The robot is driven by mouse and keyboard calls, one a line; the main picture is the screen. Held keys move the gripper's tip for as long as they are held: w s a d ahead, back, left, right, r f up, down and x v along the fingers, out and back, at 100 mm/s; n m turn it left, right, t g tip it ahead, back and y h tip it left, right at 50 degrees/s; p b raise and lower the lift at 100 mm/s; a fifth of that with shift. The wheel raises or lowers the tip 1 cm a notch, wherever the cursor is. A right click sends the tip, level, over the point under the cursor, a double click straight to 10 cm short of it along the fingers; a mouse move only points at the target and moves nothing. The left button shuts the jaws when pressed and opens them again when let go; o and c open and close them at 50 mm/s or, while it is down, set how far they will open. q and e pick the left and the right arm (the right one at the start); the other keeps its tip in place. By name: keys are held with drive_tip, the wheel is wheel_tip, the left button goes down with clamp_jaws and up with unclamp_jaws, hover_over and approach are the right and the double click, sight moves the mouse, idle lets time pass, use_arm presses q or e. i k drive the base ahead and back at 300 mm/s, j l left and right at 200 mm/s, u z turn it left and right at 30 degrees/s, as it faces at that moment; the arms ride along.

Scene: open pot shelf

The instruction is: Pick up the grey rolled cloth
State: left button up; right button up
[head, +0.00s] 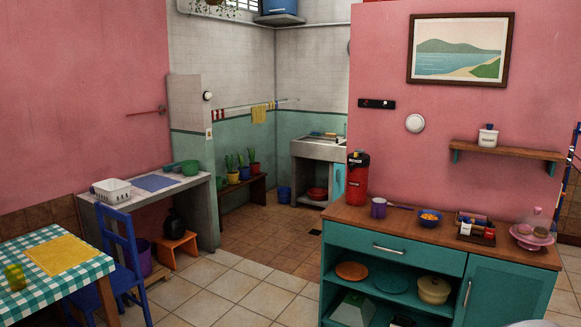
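I cannot make out a grey rolled cloth for certain in the head view. A small dark, roll-like item (471,217) lies at the back of a group of small things on the wooden counter (345,215); it is too small to tell what it is. The open shelf of the teal cabinet (508,294) under the counter holds an orange plate (351,271), a teal plate (391,284), a cream pot (433,290) and a pale green-and-white block-like thing (353,311). The lower shelf is partly cut off by the frame. Neither of my grippers shows.
The counter also bears a red-and-black canister (358,178), a purple mug (378,208), a blue bowl (430,217) and a pink cake stand (532,237). A checkered table (85,248) and blue chair (121,250) stand left. Tiled floor (235,285) between is clear.

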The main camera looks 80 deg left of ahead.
sight(179, 169)
drive_tip(key=u, duration=3.45)
drive_tip(key=i+z, duration=0.1)
drive_tip(key=i, duration=1.9)
drive_tip(key=i+z, duration=0.1)
drive_tip(key=i, duration=4.1)
drive_tip(key=i+l+u, duration=0.1)
drive_tip(key=i+u, duration=0.3)
drive_tip(key=i+l+u, duration=0.15)
drive_tip(key=u, duration=0.2)
drive_tip(key=i+l+u, duration=0.95)
drive_tip(key=u, duration=0.25)
drive_tip(key=i+l+u, duration=0.2)
drive_tip(key=u, duration=0.3)
drive_tip(key=i+l+u, duration=0.1)
drive_tip(key=l+u, duration=0.35)
